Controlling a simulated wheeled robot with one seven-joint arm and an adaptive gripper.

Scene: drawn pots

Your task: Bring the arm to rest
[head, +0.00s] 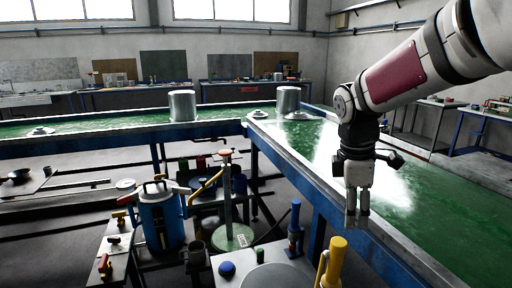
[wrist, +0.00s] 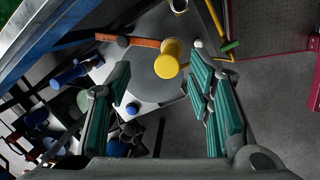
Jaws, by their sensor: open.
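My gripper (head: 357,222) hangs pointing down at the end of my raised arm, in front of the near edge of the green-topped table (head: 440,205) in the head view. In the wrist view my gripper (wrist: 160,108) has its two teal-padded fingers wide apart, with nothing held between them. Below it in that view are a grey round disc (wrist: 150,70) and a yellow cylinder (wrist: 168,62). No finger touches them.
Two metal pots, one at the left (head: 182,106) and one at the right (head: 288,101), stand on the green tabletops. A blue canister (head: 160,218), a yellow-handled tool (head: 335,262) and a blue bottle (head: 294,228) stand below, left of the table edge.

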